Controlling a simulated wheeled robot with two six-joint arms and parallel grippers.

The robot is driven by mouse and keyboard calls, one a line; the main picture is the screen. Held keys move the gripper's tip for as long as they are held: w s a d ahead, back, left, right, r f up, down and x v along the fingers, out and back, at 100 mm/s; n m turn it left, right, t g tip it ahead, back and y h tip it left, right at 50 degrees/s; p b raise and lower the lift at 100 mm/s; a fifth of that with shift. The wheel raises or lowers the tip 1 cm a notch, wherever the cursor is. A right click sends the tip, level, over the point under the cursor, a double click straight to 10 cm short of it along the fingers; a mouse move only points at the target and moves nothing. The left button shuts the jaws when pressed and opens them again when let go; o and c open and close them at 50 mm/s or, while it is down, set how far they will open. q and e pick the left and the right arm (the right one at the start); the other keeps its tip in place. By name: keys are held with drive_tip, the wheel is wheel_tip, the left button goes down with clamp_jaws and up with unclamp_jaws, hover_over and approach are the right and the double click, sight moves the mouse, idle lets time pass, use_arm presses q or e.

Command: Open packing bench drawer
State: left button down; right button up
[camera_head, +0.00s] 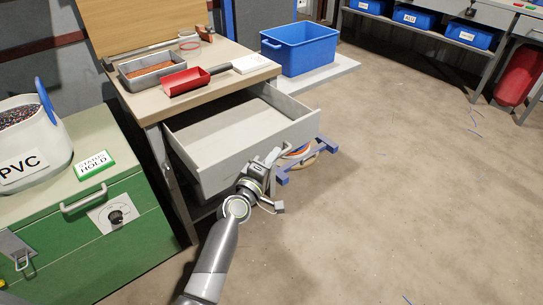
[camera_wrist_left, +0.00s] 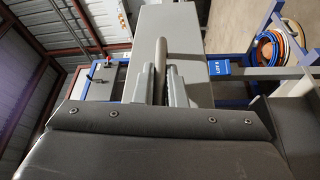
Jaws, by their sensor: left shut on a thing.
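The packing bench (camera_head: 158,108) stands at the upper left in the head view, with a wooden top. Its grey drawer (camera_head: 250,153) is pulled out a long way, and its inside looks empty. My left gripper (camera_head: 270,168) is at the drawer's front face. In the left wrist view, the two fingers of my left gripper (camera_wrist_left: 165,85) are closed around the bar handle (camera_wrist_left: 162,55) on the grey drawer front (camera_wrist_left: 192,50). In the head view the handle is mostly hidden by the gripper. My right gripper is not in view.
A red scoop (camera_head: 185,82) and a metal tray (camera_head: 150,72) lie on the bench top. A green cabinet (camera_head: 130,235) with a white PVC container (camera_head: 40,145) stands at left. The floor to the right is clear.

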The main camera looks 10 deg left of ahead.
use_arm(q)
drive_tip(key=shift+f, duration=0.1)
drive_tip(key=c, duration=1.5)
unclamp_jaws()
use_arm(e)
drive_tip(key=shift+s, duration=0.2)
use_arm(q)
drive_tip(key=shift+b+v, duration=0.75)
drive_tip(key=shift+v, duration=8)
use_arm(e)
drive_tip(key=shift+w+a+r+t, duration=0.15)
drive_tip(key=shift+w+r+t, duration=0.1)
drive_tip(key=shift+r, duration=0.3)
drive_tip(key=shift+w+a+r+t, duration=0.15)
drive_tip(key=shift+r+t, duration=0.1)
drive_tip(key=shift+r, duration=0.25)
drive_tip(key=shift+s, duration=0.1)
